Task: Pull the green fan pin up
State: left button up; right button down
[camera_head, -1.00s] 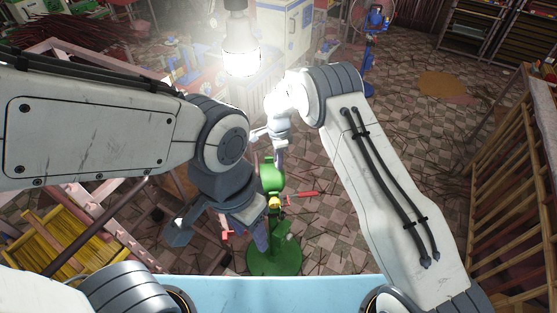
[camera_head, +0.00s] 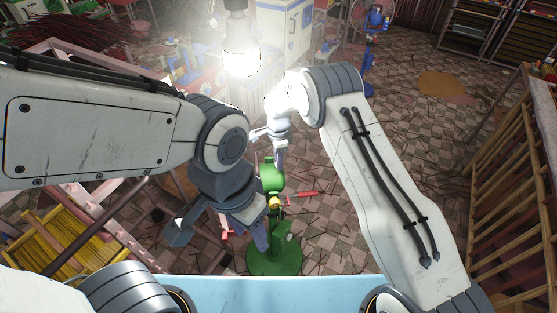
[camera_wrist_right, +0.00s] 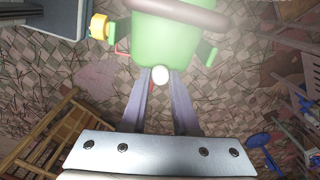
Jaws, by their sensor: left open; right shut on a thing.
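The green fan (camera_head: 271,176) stands upright on its round green base (camera_head: 275,260) in the middle of the head view. In the right wrist view, its green housing (camera_wrist_right: 178,42) fills the top centre. My right gripper (camera_wrist_right: 160,80) is shut on the fan's pin, a small pale round knob (camera_wrist_right: 160,75) against the housing. In the head view, my right gripper (camera_head: 278,158) is at the top of the housing. My left gripper (camera_head: 262,238) is open beside the fan's stand, low in the head view, and partly hides it. I cannot tell whether it touches the stand.
A yellow part (camera_head: 274,202) and a red piece (camera_head: 303,194) show at the fan. A bright hanging bulb (camera_head: 241,52) is above and beyond it. A yellow-slatted rack (camera_head: 55,245) is at the left, a wooden rack (camera_head: 510,190) at the right. A blue fan (camera_head: 372,45) stands farther back.

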jog(key=shift+r, duration=0.9)
jog(key=c, duration=0.7)
grip_release()
jog(key=shift+o, duration=0.2)
notch_tip(320, 180, up, 11)
jog(key=b, duration=0.2)
jog(key=shift+f+b, duration=0.2)
jog(key=shift+b, duration=0.2)
jog(key=shift+d, duration=0.1)
